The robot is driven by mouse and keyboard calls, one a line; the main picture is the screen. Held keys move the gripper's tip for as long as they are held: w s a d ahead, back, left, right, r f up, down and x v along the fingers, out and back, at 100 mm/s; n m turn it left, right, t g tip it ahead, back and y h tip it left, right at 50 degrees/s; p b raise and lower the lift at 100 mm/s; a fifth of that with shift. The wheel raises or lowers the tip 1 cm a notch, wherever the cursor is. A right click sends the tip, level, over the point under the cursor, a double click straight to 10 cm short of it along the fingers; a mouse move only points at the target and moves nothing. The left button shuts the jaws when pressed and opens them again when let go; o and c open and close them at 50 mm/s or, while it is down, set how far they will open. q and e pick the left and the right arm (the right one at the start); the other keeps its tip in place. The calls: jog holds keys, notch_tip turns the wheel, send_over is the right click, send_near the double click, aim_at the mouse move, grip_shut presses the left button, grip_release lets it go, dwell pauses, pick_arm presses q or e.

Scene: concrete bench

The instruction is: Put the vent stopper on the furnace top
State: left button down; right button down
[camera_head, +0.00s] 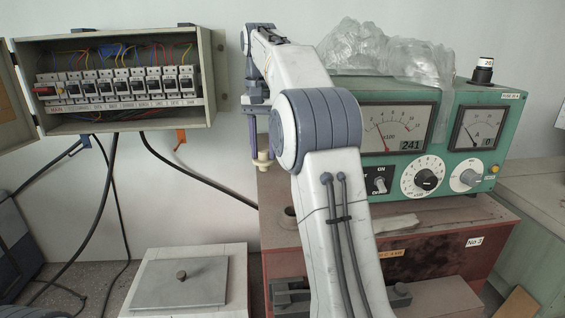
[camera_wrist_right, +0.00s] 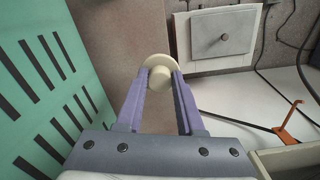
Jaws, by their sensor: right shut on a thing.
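My right gripper (camera_head: 262,150) points down and is shut on the cream vent stopper (camera_head: 262,163). The stopper is held in the air over the left part of the furnace top, apart from it. In the right wrist view the stopper (camera_wrist_right: 161,76), a round flange with a knob, sits between the two purple fingertips. The furnace (camera_head: 430,258) is a dark red box marked No 3. A round vent opening (camera_head: 290,212) shows on its top, below and right of the stopper. My right arm hides part of the furnace. My left gripper is out of view.
A green meter console (camera_head: 510,115) stands on the back of the furnace, with crumpled clear plastic (camera_head: 350,48) on top. An open fuse box (camera_head: 120,120) hangs on the wall at left. A grey lidded box (camera_head: 180,283) stands left of the furnace. Black cables hang behind it.

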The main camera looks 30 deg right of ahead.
jog(key=s+d+r, duration=0.3)
jog(key=s+r, duration=0.1)
jog(key=r, duration=0.1)
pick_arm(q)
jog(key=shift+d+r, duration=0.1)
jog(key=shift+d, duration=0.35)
pick_arm(e)
jog(key=shift+s+d+f, duration=0.1)
jog(key=shift+s+f, duration=0.05)
jog(key=shift+f, duration=2.3)
jog(key=shift+s+f, duration=0.15)
jog(key=shift+f, duration=2.25)
jog(key=shift+f, duration=0.1)
jog(key=c, duration=0.5)
grip_release()
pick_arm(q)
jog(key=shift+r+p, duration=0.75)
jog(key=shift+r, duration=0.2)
pick_arm(e)
jog(key=shift+r, duration=6.15)
